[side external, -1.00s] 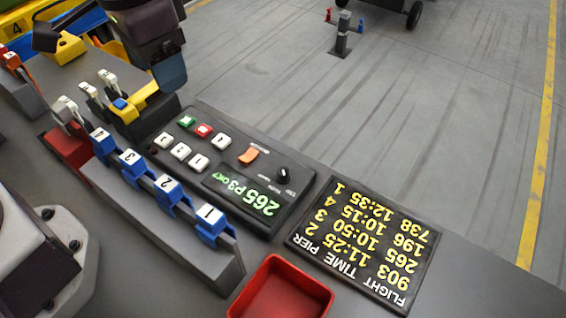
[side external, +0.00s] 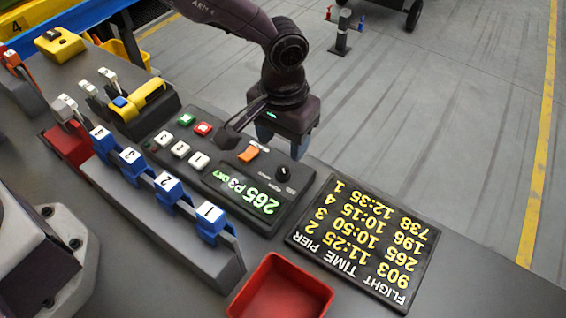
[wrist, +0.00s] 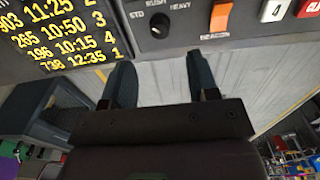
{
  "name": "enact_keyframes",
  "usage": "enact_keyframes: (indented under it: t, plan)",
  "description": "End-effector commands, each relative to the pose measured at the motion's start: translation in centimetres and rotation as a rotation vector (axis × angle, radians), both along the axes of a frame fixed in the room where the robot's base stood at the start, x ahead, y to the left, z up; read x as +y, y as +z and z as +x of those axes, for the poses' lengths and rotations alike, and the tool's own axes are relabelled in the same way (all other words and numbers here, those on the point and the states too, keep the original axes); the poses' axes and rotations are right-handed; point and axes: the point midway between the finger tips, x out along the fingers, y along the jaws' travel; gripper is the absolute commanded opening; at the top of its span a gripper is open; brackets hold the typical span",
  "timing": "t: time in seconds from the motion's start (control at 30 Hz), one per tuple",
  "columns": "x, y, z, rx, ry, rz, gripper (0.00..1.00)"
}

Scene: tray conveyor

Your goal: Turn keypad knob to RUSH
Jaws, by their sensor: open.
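The black knob (side external: 283,173) sits on the dark keypad (side external: 228,190), between the orange switch and the corner. It also shows in the wrist view (wrist: 160,25), with STD at its left, RUSH above and HEAVY at upper right. Which label it points to is too small to tell. My gripper (side external: 281,146) is open and empty, just beyond the keypad's far edge and close to the knob. In the wrist view its two blue-grey fingers (wrist: 160,78) stand apart, below the knob in the picture and not touching it.
An orange switch (side external: 248,154) and white, green and red buttons stand beside the knob. A flight board (side external: 363,240) lies right of the keypad. A red tray (side external: 282,290) stands in front. Blue numbered levers (side external: 210,222) line the left side.

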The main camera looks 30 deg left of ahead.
Motion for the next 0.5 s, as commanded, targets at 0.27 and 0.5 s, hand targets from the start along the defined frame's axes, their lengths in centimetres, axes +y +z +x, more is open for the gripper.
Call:
enact_keyframes:
  t: [0.27,0.5]
  plan:
    - [0.0,-5.5,-0.1,0.002,-0.001,0.002,0.54]
    - [0.0,-7.3,0.0,-0.001,0.0,0.0,0.54]
